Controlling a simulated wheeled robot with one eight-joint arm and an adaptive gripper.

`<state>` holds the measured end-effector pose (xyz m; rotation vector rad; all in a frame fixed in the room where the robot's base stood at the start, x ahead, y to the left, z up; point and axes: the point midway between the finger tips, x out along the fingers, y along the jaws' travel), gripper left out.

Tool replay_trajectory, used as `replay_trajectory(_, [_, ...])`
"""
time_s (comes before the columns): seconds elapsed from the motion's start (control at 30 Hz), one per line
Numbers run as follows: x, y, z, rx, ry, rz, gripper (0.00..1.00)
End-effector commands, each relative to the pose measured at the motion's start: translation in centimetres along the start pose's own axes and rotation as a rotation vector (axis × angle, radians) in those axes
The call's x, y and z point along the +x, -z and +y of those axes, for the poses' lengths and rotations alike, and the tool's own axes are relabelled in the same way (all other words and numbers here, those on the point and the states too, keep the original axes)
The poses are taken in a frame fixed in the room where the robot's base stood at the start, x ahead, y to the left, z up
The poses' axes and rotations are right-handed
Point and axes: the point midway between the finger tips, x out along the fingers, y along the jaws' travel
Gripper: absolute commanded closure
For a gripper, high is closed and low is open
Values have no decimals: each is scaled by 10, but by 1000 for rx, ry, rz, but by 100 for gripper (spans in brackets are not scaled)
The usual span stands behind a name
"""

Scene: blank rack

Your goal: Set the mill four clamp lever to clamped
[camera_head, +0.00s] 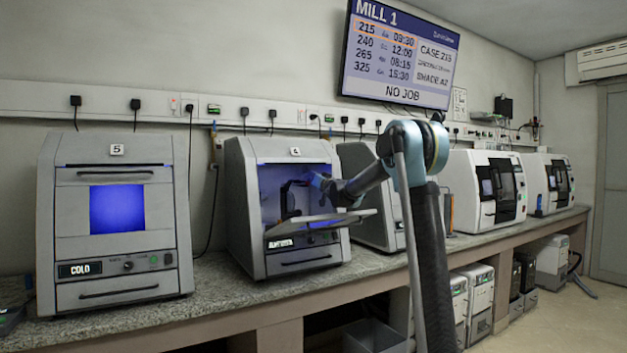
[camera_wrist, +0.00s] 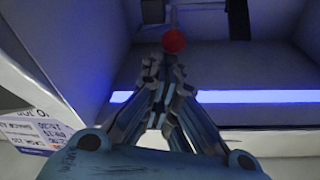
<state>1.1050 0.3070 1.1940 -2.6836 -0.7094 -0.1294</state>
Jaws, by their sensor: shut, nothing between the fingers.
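Mill four (camera_head: 242,215), marked with a 4, stands on the bench with its front door (camera_head: 320,222) folded down and its blue-lit chamber open. My gripper (camera_head: 317,180) reaches into the chamber from the right. In the wrist view my gripper (camera_wrist: 165,62) is shut and its fingers hold nothing. A red ball knob (camera_wrist: 173,41), which looks like the end of the clamp lever, shows just beyond the fingertips. Whether they touch it I cannot tell. A pale stem (camera_wrist: 172,16) runs up from the knob. The rest of the lever is out of the picture, so its setting is unclear.
A blue light strip (camera_wrist: 240,97) crosses the chamber, and a dark part (camera_wrist: 238,18) hangs beyond the knob. The chamber's side wall (camera_wrist: 75,45) is close on the left. Mill five (camera_head: 115,280), with its door shut, stands left of mill four.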

Motion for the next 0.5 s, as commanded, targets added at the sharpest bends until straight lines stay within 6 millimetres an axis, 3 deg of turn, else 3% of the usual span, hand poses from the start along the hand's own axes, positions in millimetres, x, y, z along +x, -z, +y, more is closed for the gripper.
replay_trajectory(0.33, [-2, 1, 1, 0, -1, 0, 100])
replay_trajectory(0.5, [-18, 1, 1, -1, -1, 0, 100])
